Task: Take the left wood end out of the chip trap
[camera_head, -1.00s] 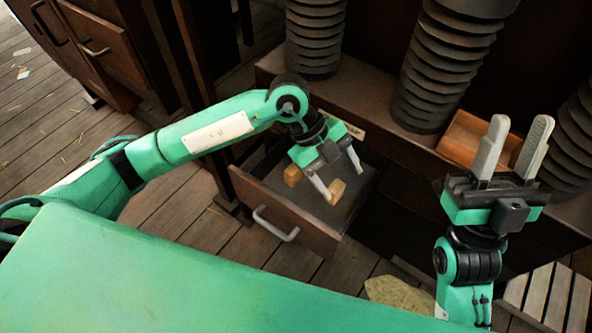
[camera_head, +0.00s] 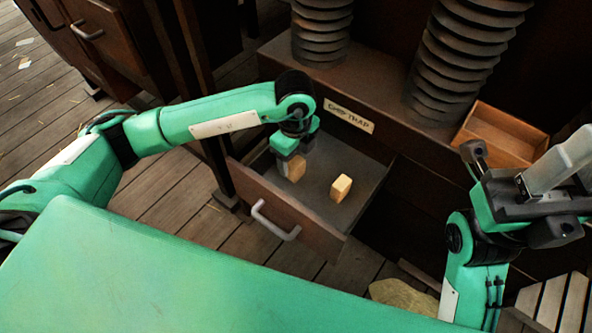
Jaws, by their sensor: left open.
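The chip trap drawer (camera_head: 285,215) stands pulled out below its label, with a metal handle on its front. The left wood end (camera_head: 297,168) is a small tan block inside it, partly hidden by my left gripper (camera_head: 289,166). That gripper points down into the drawer, open, with its fingers at the left block; whether they touch it I cannot tell. A second wood end (camera_head: 341,188) stands to the right on the drawer floor, clear of the gripper. My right gripper (camera_head: 525,165) is empty at the right, its fingers apart.
The label plate (camera_head: 349,116) is on the ledge behind the drawer. Dark ribbed columns (camera_head: 322,32) rise at the back. An open wooden box (camera_head: 502,136) sits on the ledge at right. A sack-like thing (camera_head: 403,298) lies on the floor.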

